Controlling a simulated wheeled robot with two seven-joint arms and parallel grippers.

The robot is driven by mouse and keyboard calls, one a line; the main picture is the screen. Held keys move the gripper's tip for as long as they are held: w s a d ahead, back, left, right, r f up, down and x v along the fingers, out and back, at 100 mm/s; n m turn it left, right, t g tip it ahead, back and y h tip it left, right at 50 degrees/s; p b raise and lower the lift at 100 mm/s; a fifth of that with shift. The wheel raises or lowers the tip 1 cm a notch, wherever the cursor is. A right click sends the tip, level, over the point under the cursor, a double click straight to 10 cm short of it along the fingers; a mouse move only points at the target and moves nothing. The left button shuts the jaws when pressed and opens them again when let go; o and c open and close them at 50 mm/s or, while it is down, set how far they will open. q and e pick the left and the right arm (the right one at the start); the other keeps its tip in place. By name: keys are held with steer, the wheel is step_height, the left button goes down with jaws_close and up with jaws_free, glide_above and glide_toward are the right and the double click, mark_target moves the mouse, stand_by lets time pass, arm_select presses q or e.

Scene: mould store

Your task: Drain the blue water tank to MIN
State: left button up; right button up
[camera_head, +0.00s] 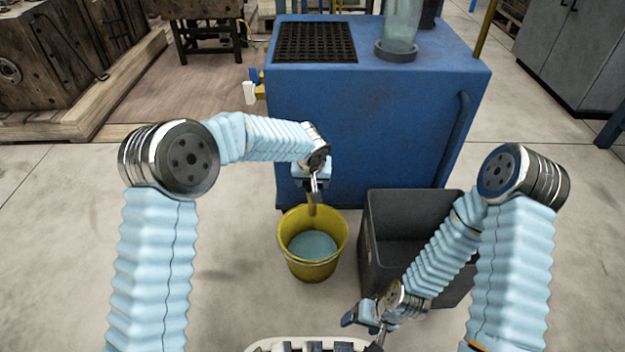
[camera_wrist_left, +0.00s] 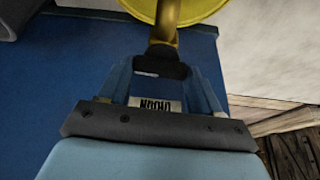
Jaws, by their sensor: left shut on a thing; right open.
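The blue water tank (camera_head: 350,130) stands ahead, with a clear sight tube (camera_head: 401,25) on top; its level marks cannot be read here. A brass spout (camera_head: 311,204) on its front points down over a yellow bucket (camera_head: 287,256) holding pale blue water (camera_head: 313,245). My left gripper (camera_head: 315,180) is at the spout. In the left wrist view its blue fingers (camera_wrist_left: 163,80) are shut on a dark tap handle (camera_wrist_left: 160,66), above a partly hidden label (camera_wrist_left: 155,105). The brass (camera_wrist_left: 164,38) shows beyond. I cannot tell whether water runs. My right gripper (camera_head: 366,323) is open and empty, low in front.
A black open bin (camera_head: 378,262) stands right of the bucket, by the tank, behind my right arm. A wooden pallet (camera_head: 90,125) lies far left, grey cabinets (camera_head: 572,60) far right. The floor left of the bucket is clear.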

arm_select(q)
steer(key=m, duration=0.1)
steer(key=m+h+p, duration=0.1)
steer(key=m, duration=0.1)
steer(key=shift+a+r+p, duration=0.15)
steer(key=shift+r+p, duration=0.05)
steer(key=shift+p, duration=0.1)
steer(key=shift+f+m+h, duration=0.15)
steer(key=shift+m+h, duration=0.15)
steer(key=shift+m, duration=0.5)
steer(key=o, duration=1.1)
steer(key=shift+c, duration=0.2)
steer(key=p+v, duration=0.3)
steer(key=v, duration=1)
steer(key=shift+r, duration=0.35)
steer(key=shift+w, duration=0.1)
